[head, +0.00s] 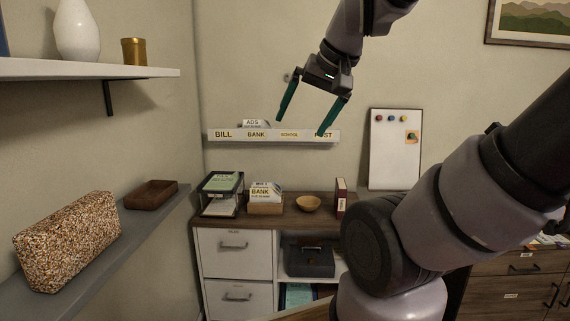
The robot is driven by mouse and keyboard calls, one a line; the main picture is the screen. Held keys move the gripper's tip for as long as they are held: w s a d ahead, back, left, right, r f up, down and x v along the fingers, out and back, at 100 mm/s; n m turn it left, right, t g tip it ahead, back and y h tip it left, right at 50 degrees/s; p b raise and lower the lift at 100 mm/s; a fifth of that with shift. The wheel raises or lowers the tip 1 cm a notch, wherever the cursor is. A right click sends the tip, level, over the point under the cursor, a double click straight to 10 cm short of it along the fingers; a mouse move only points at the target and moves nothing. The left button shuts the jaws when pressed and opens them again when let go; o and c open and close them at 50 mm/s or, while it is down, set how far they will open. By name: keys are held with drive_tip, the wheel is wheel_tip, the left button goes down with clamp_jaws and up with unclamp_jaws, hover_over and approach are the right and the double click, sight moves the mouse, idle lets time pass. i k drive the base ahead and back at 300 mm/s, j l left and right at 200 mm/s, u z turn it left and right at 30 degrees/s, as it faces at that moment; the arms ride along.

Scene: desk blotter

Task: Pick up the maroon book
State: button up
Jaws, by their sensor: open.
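The maroon book (341,197) stands upright on the wooden top of the low cabinet, right of a small wooden bowl. It is small in the head view, with a pale label on its spine. My gripper (304,117) hangs high in front of the wall, its two green fingers spread apart with nothing between them. In the picture it is above and a little left of the book, clearly apart from it.
The cabinet top (276,222) also holds a tray stack (222,193), a card box (265,198) and the bowl (307,203). A labelled wall ledge (240,136) is behind my gripper. A whiteboard (394,150) stands right of the book. Shelves line the left wall.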

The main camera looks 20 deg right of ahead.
sight(341, 188)
drive_tip(key=i+l+z, duration=0.1)
drive_tip(key=i+z, duration=0.25)
drive_tip(key=i+l+z, duration=0.1)
drive_tip(key=z, duration=0.25)
drive_tip(key=i+z, duration=0.3)
drive_tip(key=k+j+z, duration=0.1)
drive_tip(key=j+z, duration=0.25)
